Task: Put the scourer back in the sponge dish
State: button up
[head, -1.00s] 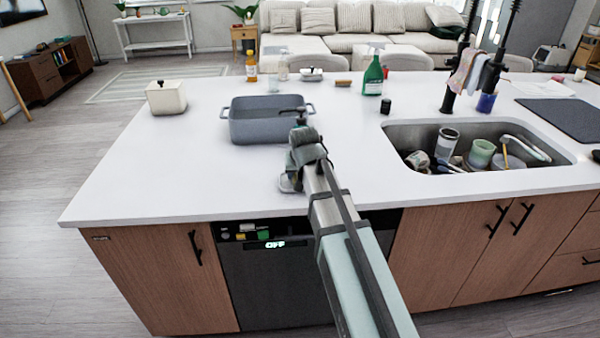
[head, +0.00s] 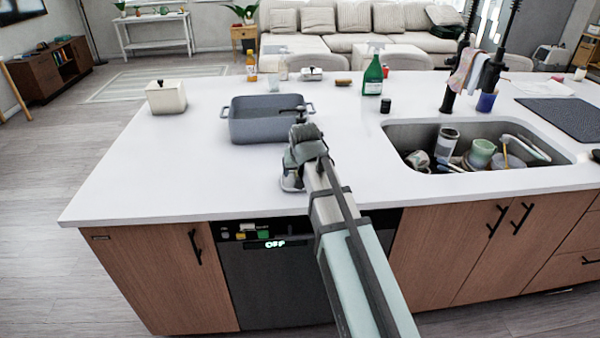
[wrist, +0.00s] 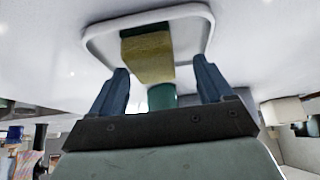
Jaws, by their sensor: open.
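The white sponge dish (head: 288,184) lies on the counter near its front edge, partly hidden behind my gripper in the head view. In the wrist view the dish's raised rim (wrist: 208,22) frames the scourer (wrist: 147,60), a block with a yellow face and a dark green layer. The scourer appears to lie within the rim; its contact with the dish floor is hard to see. My gripper (wrist: 160,68) is open, with one dark blue finger on each side of the scourer and gaps between. In the head view my gripper (head: 297,172) is over the dish and hides the scourer.
A grey roasting pan (head: 262,128) stands just behind my gripper. A cream lidded box (head: 166,97) is at the back left. The sink (head: 400,135) at the right holds cups and dishes. A green spray bottle (head: 373,77) stands farther back. The front left counter is clear.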

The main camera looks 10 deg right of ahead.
jog(key=v, duration=1)
jog(key=shift+s+r, duration=0.15)
jog(key=shift+r, duration=0.05)
